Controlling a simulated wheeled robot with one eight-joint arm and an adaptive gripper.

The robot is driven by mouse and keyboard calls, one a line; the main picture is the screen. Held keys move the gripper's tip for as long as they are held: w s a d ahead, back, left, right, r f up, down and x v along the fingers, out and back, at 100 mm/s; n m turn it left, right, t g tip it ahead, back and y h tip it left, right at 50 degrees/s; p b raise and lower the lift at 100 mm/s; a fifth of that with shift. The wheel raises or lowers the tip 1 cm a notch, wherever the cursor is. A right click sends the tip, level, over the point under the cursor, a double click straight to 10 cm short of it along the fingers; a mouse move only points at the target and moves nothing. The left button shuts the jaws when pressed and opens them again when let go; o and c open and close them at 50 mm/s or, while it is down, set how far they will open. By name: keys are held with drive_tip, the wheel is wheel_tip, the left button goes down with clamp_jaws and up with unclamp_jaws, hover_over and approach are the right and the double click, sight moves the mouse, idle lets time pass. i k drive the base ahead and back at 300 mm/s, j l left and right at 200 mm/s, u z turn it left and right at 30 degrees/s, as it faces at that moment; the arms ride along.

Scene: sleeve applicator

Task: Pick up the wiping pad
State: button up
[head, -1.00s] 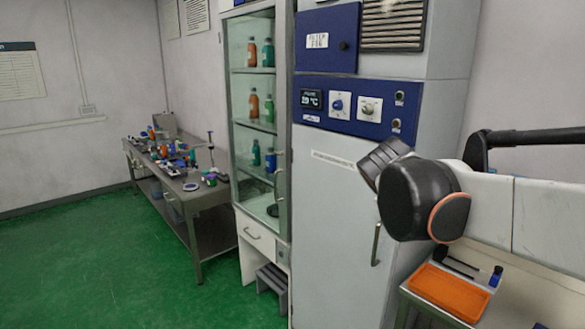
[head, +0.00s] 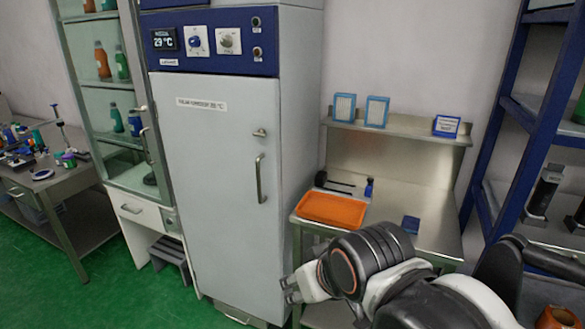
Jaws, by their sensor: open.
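A small dark-blue flat piece (head: 410,224) lies on the steel bench (head: 436,226), right of the orange tray. It may be the wiping pad, but it is too small to tell for sure. My gripper (head: 287,291) is at the end of my arm, low in front of the bench and near the cabinet's lower right edge. It is open and appears empty. It is apart from the blue piece, to its left and nearer to me.
An orange tray (head: 333,209) and a small dark-blue bottle (head: 369,188) stand on the bench. Framed cards (head: 376,111) stand on its upper shelf. A tall grey cabinet (head: 222,190) is at left, a blue rack (head: 510,120) at right. Green floor (head: 110,285) is clear at lower left.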

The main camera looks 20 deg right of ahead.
sight(411, 224)
drive_tip(key=z, duration=1.4)
